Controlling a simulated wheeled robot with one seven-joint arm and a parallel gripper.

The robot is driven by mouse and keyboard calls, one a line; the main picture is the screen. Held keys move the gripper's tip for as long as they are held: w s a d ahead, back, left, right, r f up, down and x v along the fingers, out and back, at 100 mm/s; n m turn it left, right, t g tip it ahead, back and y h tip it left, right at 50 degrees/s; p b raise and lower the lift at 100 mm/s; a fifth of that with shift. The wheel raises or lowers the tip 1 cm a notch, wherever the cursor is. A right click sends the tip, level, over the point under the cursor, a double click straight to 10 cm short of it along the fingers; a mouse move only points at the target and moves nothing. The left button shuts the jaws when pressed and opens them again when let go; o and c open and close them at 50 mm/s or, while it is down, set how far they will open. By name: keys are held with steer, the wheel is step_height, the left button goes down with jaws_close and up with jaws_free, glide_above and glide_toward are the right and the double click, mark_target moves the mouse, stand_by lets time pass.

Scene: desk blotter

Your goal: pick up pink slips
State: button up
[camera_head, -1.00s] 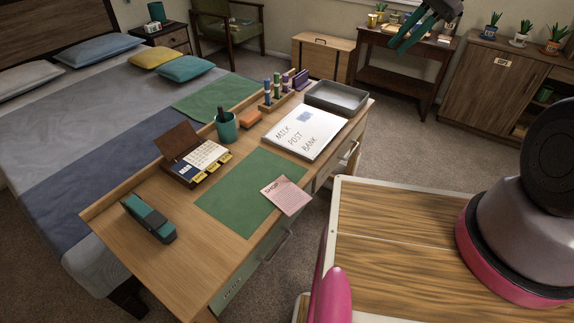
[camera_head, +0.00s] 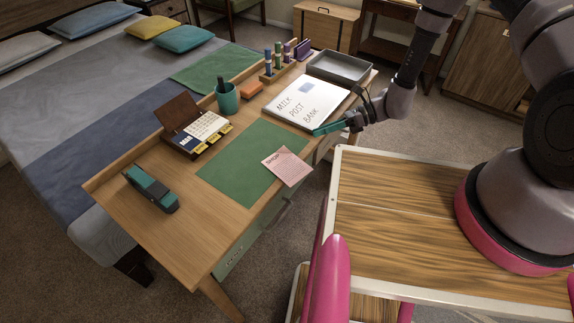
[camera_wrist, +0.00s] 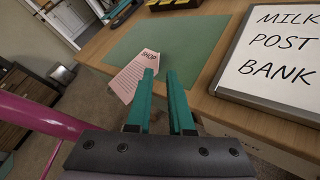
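One pink slip (camera_head: 287,166) with "SHOP" and lines of print lies at the front right of the green blotter (camera_head: 232,174), partly past the blotter's edge toward the desk's front edge. In the wrist view the slip (camera_wrist: 127,75) lies beyond and just left of my fingertips, its right part close behind the left finger. My gripper (camera_head: 322,129) is in front of the whiteboard's lower corner, right of the slip. Its two teal fingers (camera_wrist: 162,76) are apart with nothing between them. I cannot tell its exact height above the desk.
A whiteboard (camera_head: 308,101) reading "MILK POST BANK" lies right of the blotter. Behind stand a card box (camera_head: 195,133), a teal cup (camera_head: 228,98), an orange block (camera_head: 252,90) and a grey tray (camera_head: 340,67). A teal stapler-like item (camera_head: 151,188) lies left. The desk (camera_head: 167,235) is bare at front left.

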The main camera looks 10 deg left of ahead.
mark_target(287, 163)
steer(key=x, duration=1.1)
steer(key=shift+s, duration=0.15)
jaws_close()
